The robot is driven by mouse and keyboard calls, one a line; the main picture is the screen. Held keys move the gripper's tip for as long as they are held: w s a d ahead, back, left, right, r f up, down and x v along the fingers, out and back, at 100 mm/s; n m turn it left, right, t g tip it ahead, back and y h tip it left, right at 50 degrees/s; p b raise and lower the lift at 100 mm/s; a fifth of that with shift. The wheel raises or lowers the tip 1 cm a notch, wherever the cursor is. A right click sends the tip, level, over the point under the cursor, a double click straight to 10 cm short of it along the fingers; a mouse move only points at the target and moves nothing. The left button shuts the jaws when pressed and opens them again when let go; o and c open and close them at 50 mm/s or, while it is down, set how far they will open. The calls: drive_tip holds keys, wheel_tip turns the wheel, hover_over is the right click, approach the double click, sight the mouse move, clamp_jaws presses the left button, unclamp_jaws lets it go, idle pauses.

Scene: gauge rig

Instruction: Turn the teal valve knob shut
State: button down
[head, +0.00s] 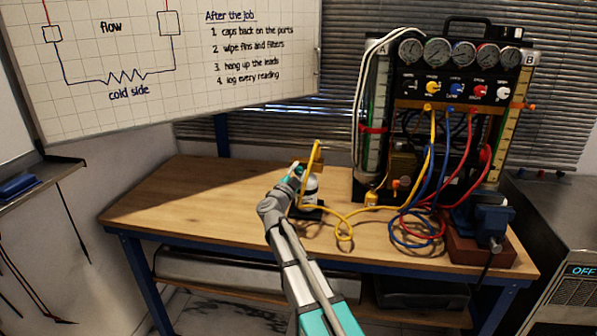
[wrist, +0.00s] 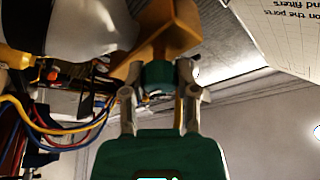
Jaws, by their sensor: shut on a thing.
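The teal valve knob (wrist: 155,74) sits between the two fingers of my gripper (wrist: 158,84) in the wrist view, with a finger on either side of it. My gripper is shut on it. The knob joins an orange-yellow valve body (wrist: 172,32) just beyond.
A yellow hose (head: 343,232) loops on the right. The gauge rig (head: 460,85) with blue and red hoses stands behind. A blue vise (head: 492,220) is at the right end.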

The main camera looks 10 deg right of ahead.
drive_tip(key=shift+c, duration=1.8)
unclamp_jaws()
drive_tip(key=shift+n, duration=0.3)
